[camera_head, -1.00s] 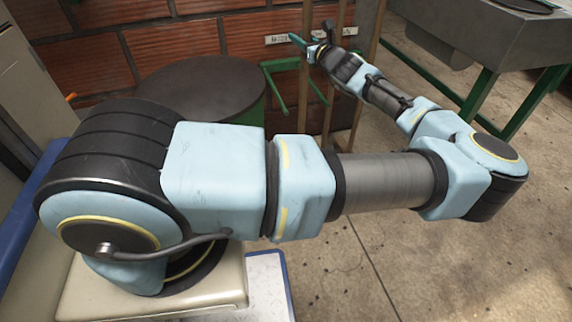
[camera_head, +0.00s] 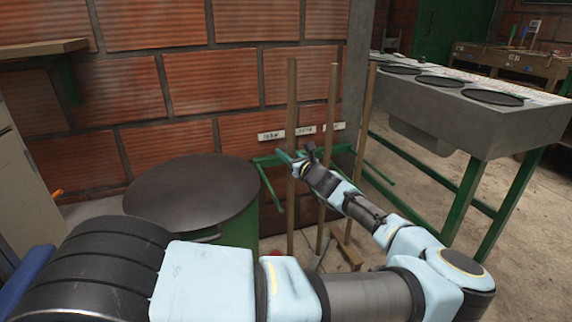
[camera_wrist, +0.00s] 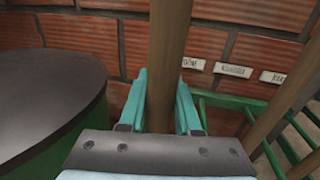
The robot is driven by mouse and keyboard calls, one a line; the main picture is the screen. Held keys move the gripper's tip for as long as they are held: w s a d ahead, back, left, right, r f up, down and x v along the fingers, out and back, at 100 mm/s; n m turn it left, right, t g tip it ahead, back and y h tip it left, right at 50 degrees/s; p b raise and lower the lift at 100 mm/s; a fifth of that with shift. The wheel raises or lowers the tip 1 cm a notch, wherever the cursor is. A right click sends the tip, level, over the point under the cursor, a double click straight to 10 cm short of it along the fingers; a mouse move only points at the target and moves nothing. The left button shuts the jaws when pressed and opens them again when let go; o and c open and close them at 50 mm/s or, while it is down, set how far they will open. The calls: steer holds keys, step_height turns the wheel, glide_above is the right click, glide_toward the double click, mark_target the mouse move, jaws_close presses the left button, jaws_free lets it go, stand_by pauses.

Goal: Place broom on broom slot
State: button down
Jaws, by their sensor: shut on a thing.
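My gripper (camera_head: 292,157) is shut on an upright wooden pole, the broom handle (camera_head: 291,100), the leftmost of three poles. In the wrist view the handle (camera_wrist: 168,45) runs upward between the two teal fingers of my gripper (camera_wrist: 161,82). The broom's lower end is not clear. The green rack with the slots (camera_head: 268,161) is on the wall under three white labels (camera_head: 272,135). The rack's bars (camera_wrist: 235,101) show right of the handle in the wrist view.
Two more wooden poles (camera_head: 331,110) stand to the right, close to my wrist. A green drum with a dark round lid (camera_head: 190,190) stands left of the rack. A grey bench on green legs (camera_head: 455,120) is at the right. Floor (camera_head: 515,215) is clear at the right.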

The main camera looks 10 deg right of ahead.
steer(key=shift+f, duration=1.65)
steer(key=c, duration=0.6)
jaws_free()
steer(key=shift+f, duration=0.1)
steer(key=v, duration=1.2)
steer(key=shift+s, duration=0.1)
